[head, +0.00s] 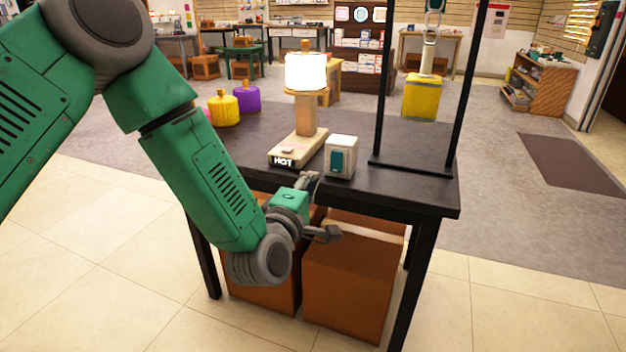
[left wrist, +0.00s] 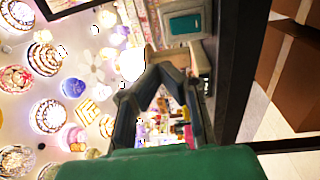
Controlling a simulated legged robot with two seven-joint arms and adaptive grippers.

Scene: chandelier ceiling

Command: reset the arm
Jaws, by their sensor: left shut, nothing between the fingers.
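My left arm comes in from the left. Its gripper (head: 311,180) is at the table's front edge, below and left of the white switch box with a teal rocker (head: 341,157). In the left wrist view, the dark fingers (left wrist: 165,72) converge at their tips, shut with nothing between them. The switch box also shows there, at the top (left wrist: 187,22). A lit lamp (head: 306,72) stands on a wooden base labelled HOT (head: 298,149), behind the gripper. My right gripper is not in view.
The dark table (head: 360,190) has a black upright frame (head: 462,100) on its right side. Brown boxes (head: 350,285) stand under it. Yellow (head: 223,108) and purple (head: 247,98) containers are at the back left. Many lit hanging lamps (left wrist: 48,115) show in the left wrist view.

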